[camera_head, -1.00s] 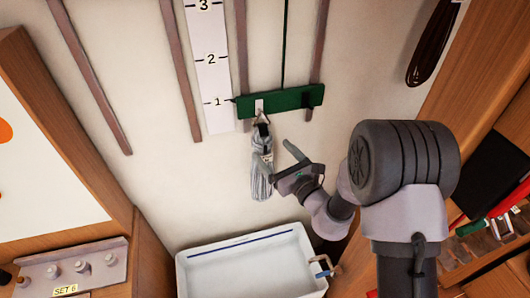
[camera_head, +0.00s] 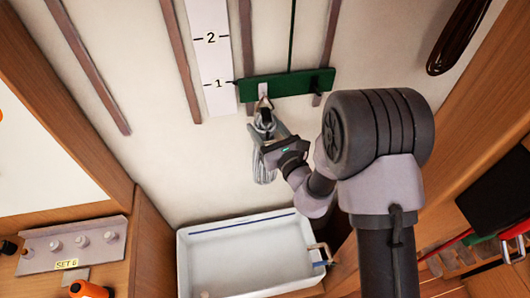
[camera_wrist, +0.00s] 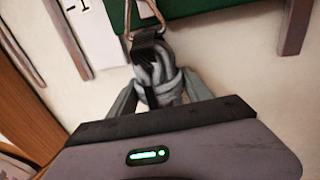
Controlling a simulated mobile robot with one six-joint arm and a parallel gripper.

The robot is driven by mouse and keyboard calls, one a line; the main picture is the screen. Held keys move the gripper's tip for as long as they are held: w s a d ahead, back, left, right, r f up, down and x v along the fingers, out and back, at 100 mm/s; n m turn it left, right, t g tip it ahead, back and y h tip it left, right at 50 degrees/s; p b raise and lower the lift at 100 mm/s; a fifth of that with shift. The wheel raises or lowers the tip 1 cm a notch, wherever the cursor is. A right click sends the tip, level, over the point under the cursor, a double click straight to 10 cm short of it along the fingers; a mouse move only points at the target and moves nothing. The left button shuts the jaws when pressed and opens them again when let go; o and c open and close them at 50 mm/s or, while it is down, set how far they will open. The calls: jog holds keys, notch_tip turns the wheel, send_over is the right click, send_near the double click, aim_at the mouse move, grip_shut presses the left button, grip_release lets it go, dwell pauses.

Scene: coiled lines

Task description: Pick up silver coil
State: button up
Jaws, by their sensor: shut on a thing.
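The silver coil (camera_head: 263,166) hangs against the pale wall below a green bar (camera_head: 288,86). A dark strap at its top hangs from a metal ring on a hook of the bar. My gripper (camera_head: 268,140) is shut on the upper part of the coil, just below the strap. In the wrist view my gripper (camera_wrist: 160,98) has one finger on each side of the grey looped strands of the coil (camera_wrist: 156,76). The ring still appears to be on the hook. The lower part of the coil is hidden in the wrist view.
A white basin (camera_head: 245,261) stands below. A numbered white scale (camera_head: 213,60) and brown strips (camera_head: 181,62) are on the wall. A dark oblong thing (camera_head: 458,38) hangs at upper right. A metal panel marked SET 6 (camera_head: 78,246) is at lower left.

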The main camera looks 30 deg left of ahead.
grip_shut()
jog(key=shift+r, duration=0.15)
jog(key=shift+r+p, duration=0.3)
jog(key=shift+r, duration=0.45)
jog(key=shift+s+d+f, duration=0.15)
jog(key=shift+s+d, duration=0.55)
jog(key=shift+s, duration=0.1)
jog(key=s+d+p, duration=0.6)
jog(key=s+d, duration=0.4)
jog(key=s, duration=0.2)
jog(key=shift+d+p, duration=0.15)
jog(key=shift+p, duration=0.25)
